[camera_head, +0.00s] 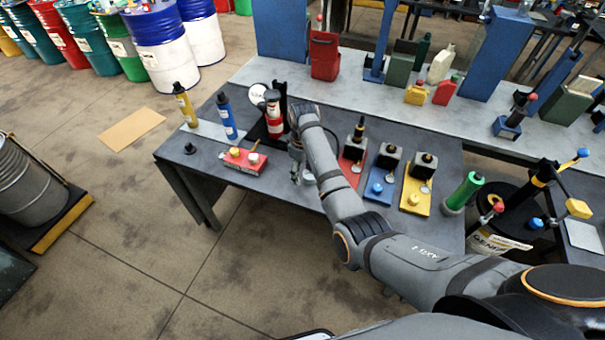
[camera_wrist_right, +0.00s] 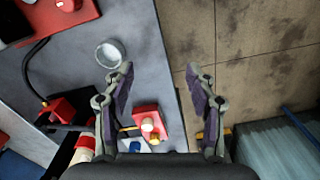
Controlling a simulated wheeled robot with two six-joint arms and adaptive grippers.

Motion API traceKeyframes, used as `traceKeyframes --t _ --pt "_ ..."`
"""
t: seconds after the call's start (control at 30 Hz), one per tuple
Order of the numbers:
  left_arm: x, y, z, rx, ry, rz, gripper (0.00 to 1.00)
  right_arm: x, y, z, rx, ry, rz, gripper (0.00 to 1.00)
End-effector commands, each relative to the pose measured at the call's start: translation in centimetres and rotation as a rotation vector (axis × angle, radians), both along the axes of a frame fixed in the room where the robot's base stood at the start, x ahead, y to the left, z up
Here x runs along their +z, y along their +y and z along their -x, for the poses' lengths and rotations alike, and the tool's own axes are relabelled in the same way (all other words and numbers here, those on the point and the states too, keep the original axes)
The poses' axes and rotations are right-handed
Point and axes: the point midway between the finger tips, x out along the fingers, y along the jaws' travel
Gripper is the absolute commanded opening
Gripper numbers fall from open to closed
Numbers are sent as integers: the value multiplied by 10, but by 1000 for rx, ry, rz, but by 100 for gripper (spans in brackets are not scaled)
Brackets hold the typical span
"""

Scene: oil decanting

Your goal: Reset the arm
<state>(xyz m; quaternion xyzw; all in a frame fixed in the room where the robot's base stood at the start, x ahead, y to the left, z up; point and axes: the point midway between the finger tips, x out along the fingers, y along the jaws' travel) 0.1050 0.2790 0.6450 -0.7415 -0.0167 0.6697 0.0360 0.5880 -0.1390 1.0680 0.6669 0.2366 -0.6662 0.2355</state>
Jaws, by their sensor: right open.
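My right arm reaches in from the lower right in the head view. Its gripper (camera_head: 296,168) is over the front part of the dark work table (camera_head: 225,188), pointing down. In the right wrist view the gripper's two fingers (camera_wrist_right: 158,70) are spread wide with nothing between the tips. Table surface and the brown floor beyond its edge show between and past them. A red and white bottle (camera_head: 273,118) stands just left of the gripper in the head view, apart from the fingers as far as I can see. My left gripper is in neither view.
A red box with buttons (camera_head: 241,161) is left of the gripper; it also shows in the wrist view (camera_wrist_right: 147,122). Yellow (camera_head: 185,106) and blue (camera_head: 226,117) bottles stand at the table's left. Red, blue and yellow (camera_head: 415,199) stations are to the right. Drums stand behind.

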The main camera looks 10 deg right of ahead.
Motion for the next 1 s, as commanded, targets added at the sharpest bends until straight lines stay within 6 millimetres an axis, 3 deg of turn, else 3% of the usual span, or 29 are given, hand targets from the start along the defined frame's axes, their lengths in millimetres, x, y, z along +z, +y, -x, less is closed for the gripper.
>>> traceKeyframes --t 0.23,0.37,0.5,0.6,0.8,1.0 --pt "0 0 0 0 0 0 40 -1 -1 0 -2 0 0 57" --pt "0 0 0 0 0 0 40 -19 -15 18 -67 -16 1 57" --pt "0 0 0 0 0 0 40 -51 -55 74 -246 -84 10 57" --pt "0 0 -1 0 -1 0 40 -59 -78 122 -364 -145 18 57" --pt "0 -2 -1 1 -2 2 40 -47 -98 187 -484 -229 20 57" --pt "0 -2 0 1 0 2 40 -26 -103 232 -546 -285 8 57"
